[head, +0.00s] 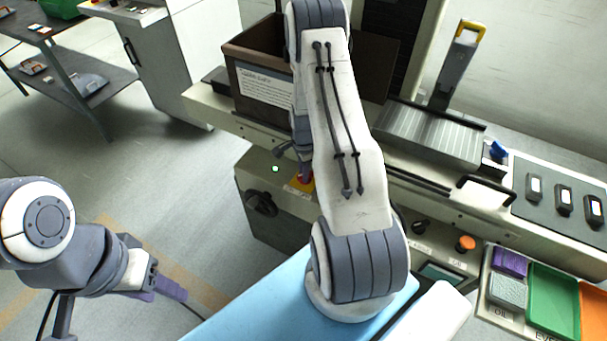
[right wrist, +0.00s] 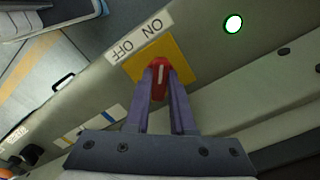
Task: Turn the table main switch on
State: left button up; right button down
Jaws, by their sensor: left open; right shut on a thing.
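The main switch is a red rotary handle (right wrist: 160,76) with a white line, on a yellow plate (right wrist: 184,52) on the cabinet's front. Its ON/OFF label (right wrist: 138,38) appears upside down in the right wrist view. The white line points roughly toward the ON end. My right gripper (right wrist: 160,88) is shut on the red handle, one purple finger on each side. In the head view the right gripper (head: 306,174) is largely hidden by my right arm, with a bit of the yellow plate (head: 296,187) showing. My left gripper (head: 170,289) is open and empty above the floor.
A green lamp (right wrist: 233,24) glows beside the plate; it also shows in the head view (head: 275,169). A brown box (head: 262,88) stands on the machine. Colored trays (head: 553,300) lie at right.

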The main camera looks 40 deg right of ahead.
jog(key=shift+m, duration=0.6)
jog(key=c, duration=0.8)
grip_release()
jog(key=shift+o, duration=0.2)
jog(key=shift+r, duration=0.1)
notch_tip(320, 180, up, 10)
jog(key=b, duration=0.2)
jog(key=shift+r, duration=0.2)
